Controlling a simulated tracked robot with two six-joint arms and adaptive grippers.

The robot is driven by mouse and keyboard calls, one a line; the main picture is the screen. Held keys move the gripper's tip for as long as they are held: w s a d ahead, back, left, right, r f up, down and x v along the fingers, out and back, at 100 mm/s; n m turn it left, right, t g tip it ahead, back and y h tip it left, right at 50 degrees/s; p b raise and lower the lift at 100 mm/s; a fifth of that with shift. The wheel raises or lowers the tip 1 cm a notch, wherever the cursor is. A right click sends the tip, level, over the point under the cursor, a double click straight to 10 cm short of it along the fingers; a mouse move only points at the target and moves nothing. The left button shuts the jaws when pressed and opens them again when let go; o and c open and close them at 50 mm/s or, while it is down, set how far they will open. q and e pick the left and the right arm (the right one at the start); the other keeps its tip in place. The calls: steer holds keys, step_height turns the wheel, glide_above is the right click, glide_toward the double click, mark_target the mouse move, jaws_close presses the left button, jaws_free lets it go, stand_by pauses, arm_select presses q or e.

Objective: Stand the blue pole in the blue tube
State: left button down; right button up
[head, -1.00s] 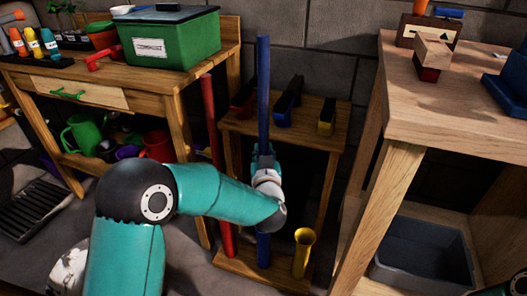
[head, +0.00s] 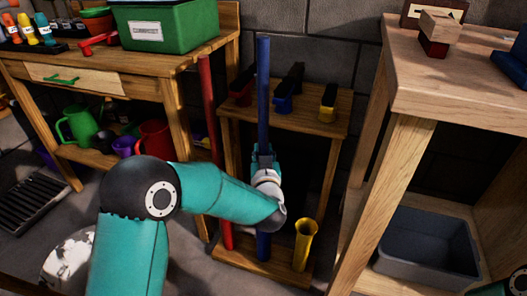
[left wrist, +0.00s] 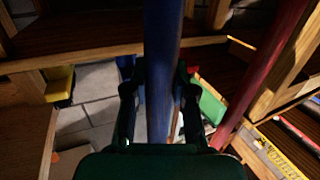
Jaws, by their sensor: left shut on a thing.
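The blue pole (head: 263,95) stands near upright at the front of a wooden rack in the head view. My left gripper (head: 264,152) is shut around it partway up. In the left wrist view the pole (left wrist: 160,60) passes between the two fingers (left wrist: 159,95). A blue piece (head: 263,246) shows below my wrist at the rack's low base board, between the red and yellow ones, where the blue tube would be. My wrist hides the stretch above it, so I cannot tell whether the pole is inside the tube. My right gripper is out of view.
A red pole (head: 207,120) stands close on the left. An empty yellow tube (head: 304,245) stands on the right. The rack's top shelf (head: 325,124) holds clamp-like tools. A workbench (head: 90,64) is left and a wooden table (head: 460,100) right, both near the rack.

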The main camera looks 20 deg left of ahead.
arm_select(q)
steer(key=shift+f+b, duration=1.7)
steer(key=shift+f, duration=0.5)
steer(key=c, duration=0.9)
jaws_free()
steer(key=shift+s, duration=0.1)
steer(key=v, duration=1.1)
steer(key=shift+s+d, duration=0.15)
steer(key=shift+s, duration=0.25)
